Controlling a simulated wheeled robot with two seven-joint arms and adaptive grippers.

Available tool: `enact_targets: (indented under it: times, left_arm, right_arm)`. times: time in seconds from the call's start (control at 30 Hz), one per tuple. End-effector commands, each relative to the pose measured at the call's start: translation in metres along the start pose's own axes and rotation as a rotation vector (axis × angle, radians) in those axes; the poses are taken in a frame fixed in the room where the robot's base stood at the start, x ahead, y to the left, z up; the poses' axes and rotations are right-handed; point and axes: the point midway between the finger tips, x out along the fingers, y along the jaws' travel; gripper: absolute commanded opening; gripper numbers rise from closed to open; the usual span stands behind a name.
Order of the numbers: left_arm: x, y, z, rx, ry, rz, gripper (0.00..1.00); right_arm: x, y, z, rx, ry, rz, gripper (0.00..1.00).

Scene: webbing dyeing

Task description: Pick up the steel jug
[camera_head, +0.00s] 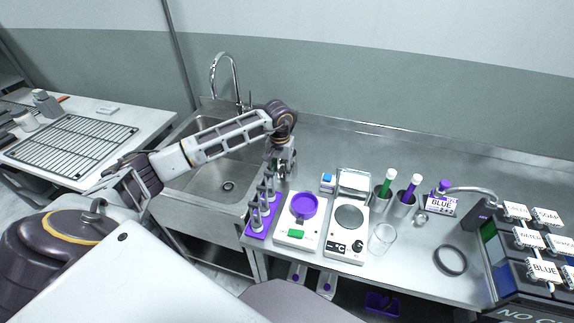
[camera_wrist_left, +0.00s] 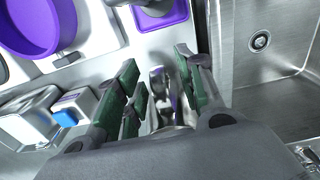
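A shiny steel thing (camera_wrist_left: 158,88), which looks like the steel jug, shows between the fingers of my left gripper (camera_wrist_left: 160,92) in the left wrist view. The palm hides its lower part in that picture. The fingers are apart, with green pads on either side, and a narrow gap seems to show beside the steel. In the head view my left gripper (camera_head: 284,165) points down at the counter, just right of the sink, and mostly hides the steel thing. My right gripper is not in view.
A purple rack (camera_head: 258,228) with several grey pieces stands just in front of my left gripper. A white scale with a purple bowl (camera_head: 303,206), a hotplate (camera_head: 349,218), steel cups and a glass beaker (camera_head: 382,239) stand to the right. The sink (camera_head: 215,178) is left. The back counter is clear.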

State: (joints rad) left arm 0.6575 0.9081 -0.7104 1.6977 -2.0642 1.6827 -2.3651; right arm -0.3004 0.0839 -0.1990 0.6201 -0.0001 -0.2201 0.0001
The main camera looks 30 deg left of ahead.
Motion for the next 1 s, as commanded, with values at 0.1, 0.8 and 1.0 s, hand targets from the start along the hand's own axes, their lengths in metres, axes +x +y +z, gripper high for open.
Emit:
enact_targets:
  times: [0.1,0.8,1.0]
  left_arm:
    - [0.01,0.001,0.001,0.0,-0.003,0.002,0.38]
    - [0.037,0.001,0.001,0.0,0.0,0.0,0.38]
    - [0.036,0.001,0.001,0.0,0.0,0.0,0.28]
  right_arm:
    - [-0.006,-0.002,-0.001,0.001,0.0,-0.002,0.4]
    - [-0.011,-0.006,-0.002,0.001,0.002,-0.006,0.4]
    - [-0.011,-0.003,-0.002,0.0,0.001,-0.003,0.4]
